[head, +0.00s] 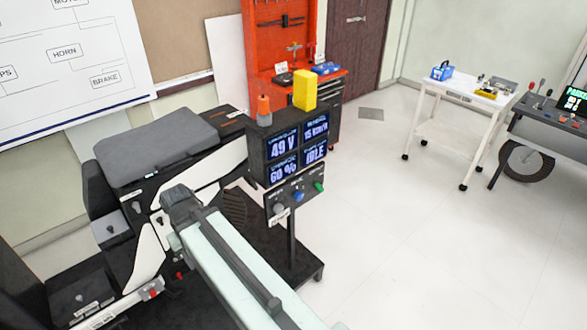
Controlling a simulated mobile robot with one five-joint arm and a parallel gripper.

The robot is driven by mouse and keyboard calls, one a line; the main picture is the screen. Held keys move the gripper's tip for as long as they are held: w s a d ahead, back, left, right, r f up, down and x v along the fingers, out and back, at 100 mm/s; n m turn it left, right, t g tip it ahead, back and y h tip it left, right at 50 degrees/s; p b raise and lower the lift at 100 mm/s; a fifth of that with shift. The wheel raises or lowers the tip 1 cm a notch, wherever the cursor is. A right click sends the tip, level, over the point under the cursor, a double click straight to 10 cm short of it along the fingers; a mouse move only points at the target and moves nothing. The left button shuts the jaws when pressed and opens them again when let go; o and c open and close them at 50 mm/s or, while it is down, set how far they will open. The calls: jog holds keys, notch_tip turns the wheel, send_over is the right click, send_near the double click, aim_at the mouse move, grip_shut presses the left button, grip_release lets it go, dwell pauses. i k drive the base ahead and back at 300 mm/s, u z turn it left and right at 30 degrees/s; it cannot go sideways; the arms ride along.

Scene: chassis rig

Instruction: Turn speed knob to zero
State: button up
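A dark control panel (294,203) stands on a post beside the chassis rig. It carries a grey knob (279,208) at left, a blue control (297,195) in the middle and a green one (319,186) at right. Their labels are too small to read, so I cannot tell which is the speed knob. The display box (288,150) above reads 49 V, what looks like 15 km/h, 60 % and IDLE. My pale arm crosses the lower middle, in front of the rig and left of the panel. I cannot make out my gripper's fingers.
The rig's grey seat (157,146) is at left. An orange beacon (263,110) and a yellow block (305,90) sit on the display box. A white cart (452,92) and a dark bench (548,130) stand at right. The floor right of the panel is clear.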

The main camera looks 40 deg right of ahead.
aim_at(278, 208)
jog(key=z, duration=0.55)
jog(key=k, duration=1.25)
jog(key=u, duration=0.7)
jog(key=i, duration=1.05)
